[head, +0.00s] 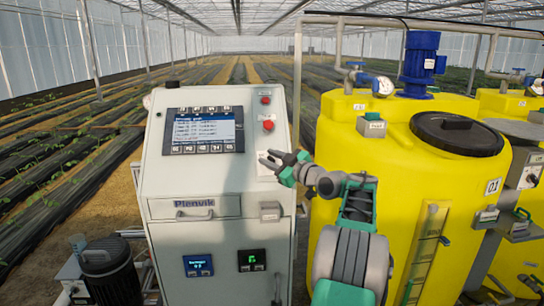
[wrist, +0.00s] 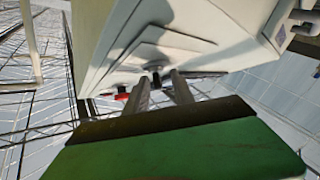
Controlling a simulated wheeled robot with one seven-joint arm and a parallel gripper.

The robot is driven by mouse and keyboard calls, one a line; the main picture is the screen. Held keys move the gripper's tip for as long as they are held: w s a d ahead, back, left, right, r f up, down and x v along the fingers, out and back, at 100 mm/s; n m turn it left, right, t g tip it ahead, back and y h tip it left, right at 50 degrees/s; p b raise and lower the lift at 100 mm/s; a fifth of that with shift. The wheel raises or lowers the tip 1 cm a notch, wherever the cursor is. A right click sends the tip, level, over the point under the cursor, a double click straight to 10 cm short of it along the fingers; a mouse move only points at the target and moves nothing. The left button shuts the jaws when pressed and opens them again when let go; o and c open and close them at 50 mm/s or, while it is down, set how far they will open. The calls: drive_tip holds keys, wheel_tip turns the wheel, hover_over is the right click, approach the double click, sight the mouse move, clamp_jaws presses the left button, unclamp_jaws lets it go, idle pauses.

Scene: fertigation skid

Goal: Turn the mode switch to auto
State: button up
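The grey control cabinet (head: 180,175) stands left of centre in the head view, with a screen (head: 203,130) on its sloping face. My gripper (head: 264,158) is at the right side of that face, below a red mushroom button (head: 268,124). In the wrist view my gripper's two fingers (wrist: 161,83) point at the panel with a gap between them. A small dark knob (wrist: 156,79), probably the mode switch, shows between or just beyond the fingertips. I cannot tell whether they touch it. Its setting and labels are not readable, and in the head view the switch cannot be made out.
A smaller red button (head: 265,100) sits above the mushroom button. A drawer handle (head: 194,215) and two small displays (head: 198,265) are lower on the cabinet. A yellow tank (head: 400,150) with a blue motor (head: 421,60) stands close on the right, beside my arm.

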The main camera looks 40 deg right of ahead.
drive_tip(key=shift+c, duration=0.2)
clamp_jaws()
